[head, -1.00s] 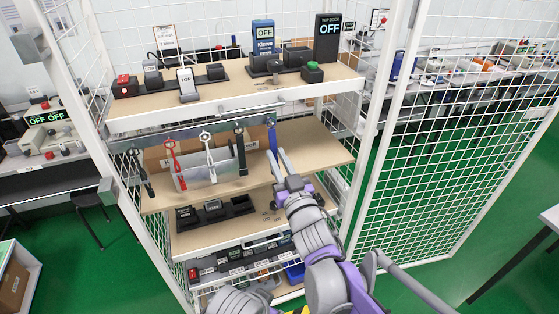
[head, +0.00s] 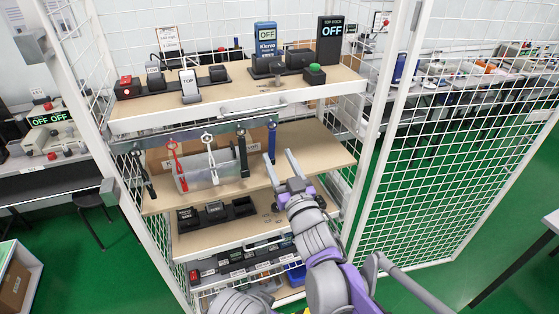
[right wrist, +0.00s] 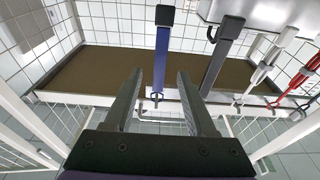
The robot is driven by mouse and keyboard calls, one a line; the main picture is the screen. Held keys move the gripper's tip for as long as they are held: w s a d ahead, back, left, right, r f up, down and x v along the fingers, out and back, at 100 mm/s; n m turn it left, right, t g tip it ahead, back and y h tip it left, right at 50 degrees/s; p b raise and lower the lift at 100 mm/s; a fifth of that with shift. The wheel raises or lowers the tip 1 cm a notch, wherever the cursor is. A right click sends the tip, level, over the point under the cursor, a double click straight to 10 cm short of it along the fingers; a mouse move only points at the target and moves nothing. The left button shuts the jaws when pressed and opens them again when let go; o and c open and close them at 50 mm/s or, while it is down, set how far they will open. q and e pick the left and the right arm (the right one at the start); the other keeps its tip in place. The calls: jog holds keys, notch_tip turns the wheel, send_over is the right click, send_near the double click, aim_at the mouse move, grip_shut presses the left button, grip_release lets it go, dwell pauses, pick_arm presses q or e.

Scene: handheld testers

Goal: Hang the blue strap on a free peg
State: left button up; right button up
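The blue strap (head: 272,143) hangs straight down at the right end of the grey peg rail (head: 188,132), above the middle shelf. My right gripper (head: 277,156) is open in front of and just below the strap. In the wrist view its two fingers (right wrist: 160,75) stand apart on either side of the strap's lower part, with gaps visible. My left gripper is not in view.
A black strap (head: 243,152), a white strap (head: 209,150), a red strap (head: 174,160) and another dark strap (head: 144,172) hang left along the rail. The middle shelf (head: 312,150) is bare at right. White mesh panels flank the shelves.

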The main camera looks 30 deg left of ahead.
jog(key=v, duration=1.1)
jog(key=w+d+f+m+h+p, duration=0.1)
jog(key=d+f+m+h+p, duration=0.2)
jog(key=d+h, duration=0.7)
jog(key=d+f+m+h+p, duration=0.1)
jog(key=d+f+m+h, duration=0.25)
jog(key=d, duration=1.35)
jog(key=s+d+f+m+g+h+p, duration=0.1)
jog(key=s+d+f+g, duration=0.2)
jog(key=s+d, duration=0.2)
jog(key=s+d+f+m+g+h+p, duration=0.1)
jog(key=s+d+f+g, duration=0.3)
jog(key=s, duration=0.7)
jog(key=shift+d+m+p, duration=0.45)
jog(key=shift+d+m, duration=0.3)
jog(key=shift+d, duration=0.2)
jog(key=shift+w, duration=0.1)
